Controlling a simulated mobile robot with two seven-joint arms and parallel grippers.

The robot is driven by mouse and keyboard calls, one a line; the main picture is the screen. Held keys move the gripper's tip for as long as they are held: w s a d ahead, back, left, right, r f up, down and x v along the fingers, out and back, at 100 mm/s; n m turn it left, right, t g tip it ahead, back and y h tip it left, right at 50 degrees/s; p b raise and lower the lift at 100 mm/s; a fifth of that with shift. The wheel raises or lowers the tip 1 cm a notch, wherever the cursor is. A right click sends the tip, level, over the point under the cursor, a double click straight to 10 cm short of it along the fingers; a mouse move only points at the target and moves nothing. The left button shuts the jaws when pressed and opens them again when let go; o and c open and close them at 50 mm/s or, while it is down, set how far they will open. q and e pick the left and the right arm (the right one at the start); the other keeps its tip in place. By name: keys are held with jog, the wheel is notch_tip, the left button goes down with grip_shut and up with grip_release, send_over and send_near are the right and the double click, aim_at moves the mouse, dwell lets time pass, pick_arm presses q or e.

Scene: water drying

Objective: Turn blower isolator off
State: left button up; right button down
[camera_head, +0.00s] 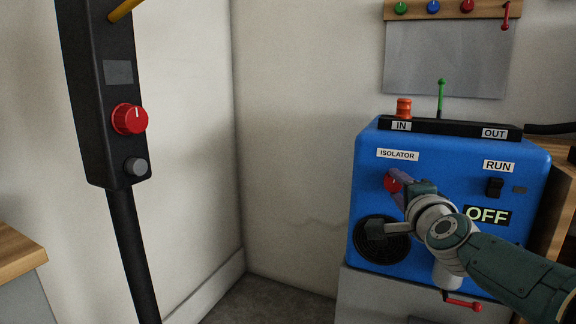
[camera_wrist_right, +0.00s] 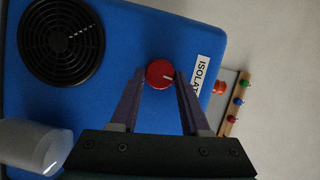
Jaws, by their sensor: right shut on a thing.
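The blue blower box (camera_head: 365,160) stands at the right in the head view. Its red isolator knob (camera_head: 390,182) sits below the ISOLATOR label (camera_head: 398,154). My right gripper (camera_head: 399,187) is shut on this knob. In the right wrist view its two purple fingers flank the round red knob (camera_wrist_right: 160,74), which has a white mark pointing right. The black RUN switch (camera_head: 494,187) is on the box's right side, above a display (camera_head: 487,215) reading OFF. My left gripper is not in view.
A black post unit (camera_head: 100,90) with another red knob (camera_head: 129,119) stands at the left. A black round grille (camera_head: 372,251) is below the isolator knob. A wooden rail (camera_head: 452,8) with coloured pegs is above the box. Bare wall lies between post and box.

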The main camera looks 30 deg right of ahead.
jog(key=shift+r+n+p, duration=0.1)
jog(key=shift+n+p, duration=0.4)
jog(key=shift+p, duration=0.05)
jog(key=shift+c, duration=1.9)
grip_release()
